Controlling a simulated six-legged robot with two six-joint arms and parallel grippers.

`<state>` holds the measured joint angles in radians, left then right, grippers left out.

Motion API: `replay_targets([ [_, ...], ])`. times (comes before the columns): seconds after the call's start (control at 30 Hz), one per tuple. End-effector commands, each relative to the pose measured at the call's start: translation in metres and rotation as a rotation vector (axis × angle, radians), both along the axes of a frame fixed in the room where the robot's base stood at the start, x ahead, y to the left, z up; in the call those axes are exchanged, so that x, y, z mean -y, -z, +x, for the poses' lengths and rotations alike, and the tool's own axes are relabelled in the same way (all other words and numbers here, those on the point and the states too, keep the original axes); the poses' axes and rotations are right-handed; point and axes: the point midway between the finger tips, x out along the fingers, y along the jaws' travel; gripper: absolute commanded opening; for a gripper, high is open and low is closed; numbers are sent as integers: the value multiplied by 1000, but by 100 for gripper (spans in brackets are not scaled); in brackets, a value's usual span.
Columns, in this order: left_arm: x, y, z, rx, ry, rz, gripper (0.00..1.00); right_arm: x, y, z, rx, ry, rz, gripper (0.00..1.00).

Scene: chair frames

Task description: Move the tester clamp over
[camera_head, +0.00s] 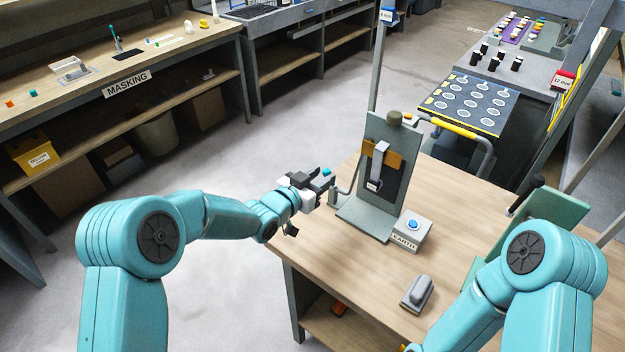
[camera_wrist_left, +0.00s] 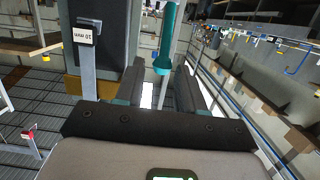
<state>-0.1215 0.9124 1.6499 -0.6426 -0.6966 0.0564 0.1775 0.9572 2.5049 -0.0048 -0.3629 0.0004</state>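A grey upright stand (camera_head: 377,135) with a dark panel and an orange bar stands on the wooden table. A grey clip-like piece (camera_head: 376,163) with a small label hangs on the bar; a labelled grey piece (camera_wrist_left: 84,50) also shows in the left wrist view. I cannot tell for sure which part is the tester clamp. A teal-tipped bent lever (camera_head: 342,190) is at the stand's left side. My left gripper (camera_head: 322,182) is beside it, fingers apart. In the left wrist view, a teal rod (camera_wrist_left: 167,35) reaches the gap between the fingers (camera_wrist_left: 160,88). My right gripper is not in view.
A box with a blue button (camera_head: 411,232) marked EARTH stands in front of the stand. A grey handled block (camera_head: 417,292) lies nearer. A green panel (camera_head: 555,212) is at the right. The table's left edge is under my left gripper.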

Motion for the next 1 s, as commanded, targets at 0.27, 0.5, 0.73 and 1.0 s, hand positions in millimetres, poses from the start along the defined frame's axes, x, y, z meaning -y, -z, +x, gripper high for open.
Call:
replay_targets([
  [0.27,11,3,12,0,-2,-2,9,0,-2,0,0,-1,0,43],
  [0.5,12,3,12,3,-1,-2,9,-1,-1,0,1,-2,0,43],
  [0.73,6,13,4,1,-1,0,9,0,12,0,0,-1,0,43],
  [1.0,0,18,-3,-3,-1,0,9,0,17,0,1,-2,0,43],
])
